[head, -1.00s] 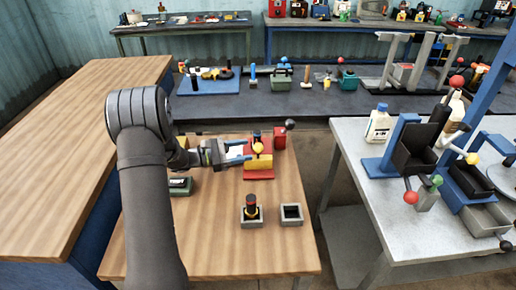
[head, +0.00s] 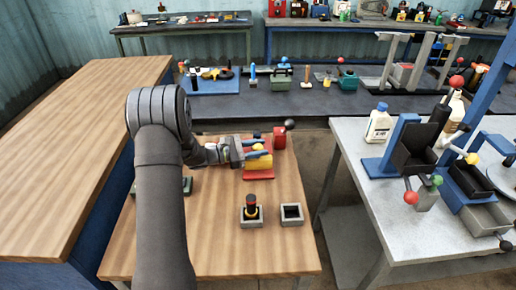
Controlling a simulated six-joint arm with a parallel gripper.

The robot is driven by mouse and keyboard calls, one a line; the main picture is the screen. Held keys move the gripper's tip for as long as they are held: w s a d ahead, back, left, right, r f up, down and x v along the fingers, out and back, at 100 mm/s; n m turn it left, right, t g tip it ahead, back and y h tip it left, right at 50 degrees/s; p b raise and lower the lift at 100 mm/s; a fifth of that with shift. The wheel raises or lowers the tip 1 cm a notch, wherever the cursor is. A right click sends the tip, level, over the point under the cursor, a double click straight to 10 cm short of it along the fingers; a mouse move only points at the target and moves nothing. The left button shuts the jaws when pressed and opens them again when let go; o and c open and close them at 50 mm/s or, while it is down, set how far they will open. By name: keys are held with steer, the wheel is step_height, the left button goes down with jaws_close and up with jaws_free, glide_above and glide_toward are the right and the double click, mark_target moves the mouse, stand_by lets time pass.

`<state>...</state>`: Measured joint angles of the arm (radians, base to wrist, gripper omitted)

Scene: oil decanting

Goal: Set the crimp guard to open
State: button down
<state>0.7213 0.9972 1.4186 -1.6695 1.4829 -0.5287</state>
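A small red and yellow device (head: 258,172) stands on the wooden table, with a yellow ball knob (head: 257,147) near its top. It appears to be the crimp press; which part is its guard I cannot tell for sure. My gripper (head: 261,149) reaches in from the left at the knob's height. Its two blue fingers lie one on the far side and one on the near side of the yellow knob, with a gap between them. Whether they touch the knob is too small to tell. The fingers partly hide the top of the device.
A red block (head: 279,138) and a dark ball-ended lever (head: 290,124) stand just behind and right. A grey holder with a black-and-yellow piece (head: 251,211) and an empty grey square holder (head: 291,214) stand nearer. The front of the wooden table (head: 225,255) is clear.

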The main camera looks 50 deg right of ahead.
steer(key=shift+s+a+f, duration=0.1)
steer(key=shift+s+a, duration=1.45)
steer(key=c, duration=1)
jaws_free()
steer(key=shift+s+a, duration=0.1)
steer(key=shift+w+a, duration=0.1)
steer(key=shift+w, duration=0.1)
steer(key=v, duration=1.7)
